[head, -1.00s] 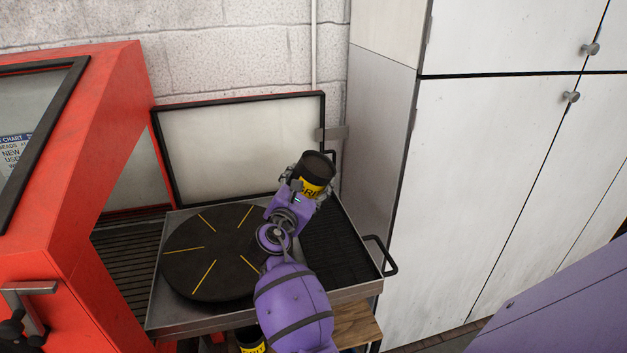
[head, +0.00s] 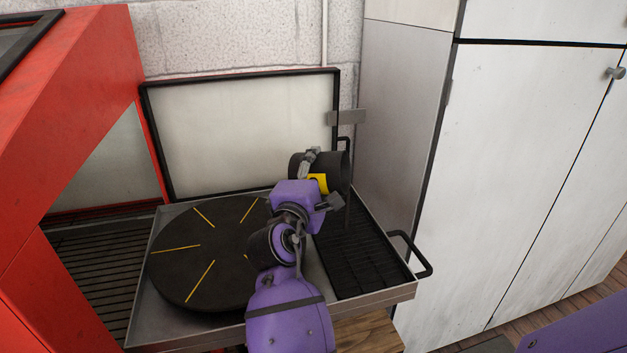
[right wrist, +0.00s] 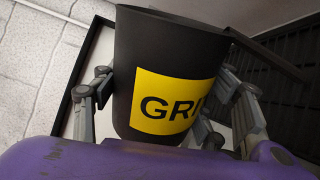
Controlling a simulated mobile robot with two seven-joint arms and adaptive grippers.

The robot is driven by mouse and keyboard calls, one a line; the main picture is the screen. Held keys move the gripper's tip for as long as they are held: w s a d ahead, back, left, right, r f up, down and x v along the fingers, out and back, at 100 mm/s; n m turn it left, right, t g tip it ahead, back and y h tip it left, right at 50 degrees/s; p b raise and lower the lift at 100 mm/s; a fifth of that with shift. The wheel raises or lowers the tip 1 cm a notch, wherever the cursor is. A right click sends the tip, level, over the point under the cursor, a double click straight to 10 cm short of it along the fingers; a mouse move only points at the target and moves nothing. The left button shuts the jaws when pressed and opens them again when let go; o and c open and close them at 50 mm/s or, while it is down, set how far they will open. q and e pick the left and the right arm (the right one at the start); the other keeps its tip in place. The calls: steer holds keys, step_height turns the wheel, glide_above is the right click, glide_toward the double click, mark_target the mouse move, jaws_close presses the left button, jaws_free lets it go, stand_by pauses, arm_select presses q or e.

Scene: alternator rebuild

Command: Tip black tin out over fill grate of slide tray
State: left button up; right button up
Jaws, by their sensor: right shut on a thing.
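The black tin (head: 335,172) with a yellow label lies tipped on its side, its mouth end to the right, above the fill grate (head: 362,258). A thin dark streak runs down from the mouth end to the grate and looks like contents pouring. The grate is the dark slatted right part of the slide tray (head: 385,294). My right gripper (head: 312,172) is shut around the tin. In the right wrist view the tin (right wrist: 165,55) shows its "GRI" label between the fingers, and a dark band leaves its upper right. The tin's inside is hidden. My left gripper is not in view.
A round black turntable (head: 195,265) with yellow lines fills the tray's left part. A framed pale door panel (head: 240,130) stands upright behind. A red cabinet (head: 75,130) is at left, a white cupboard (head: 520,170) at right. A tray handle (head: 425,262) sticks out right.

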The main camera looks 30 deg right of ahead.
mark_target(333, 174)
steer(key=shift+f+m+b, duration=0.25)
steer(key=shift+m+b, duration=0.35)
steer(key=shift+b, duration=0.05)
steer(key=shift+s+d+r+m, duration=0.1)
steer(key=shift+s+d+m, duration=0.15)
steer(key=shift+m, duration=0.35)
steer(key=shift+s+d+r+m, duration=0.1)
steer(key=shift+s+d+m, duration=0.1)
steer(key=shift+m, duration=0.4)
steer(key=shift+s+d+r+m+b, duration=0.1)
steer(key=shift+s+d+m+b, duration=0.15)
steer(key=shift+m, duration=0.35)
steer(key=shift+s+d+r+m+b, duration=0.1)
steer(key=shift+s+d+m, duration=0.1)
steer(key=shift+m, duration=0.4)
steer(key=shift+s+d+m, duration=0.25)
steer(key=shift+s+m, duration=0.05)
steer(key=shift+m, duration=0.6)
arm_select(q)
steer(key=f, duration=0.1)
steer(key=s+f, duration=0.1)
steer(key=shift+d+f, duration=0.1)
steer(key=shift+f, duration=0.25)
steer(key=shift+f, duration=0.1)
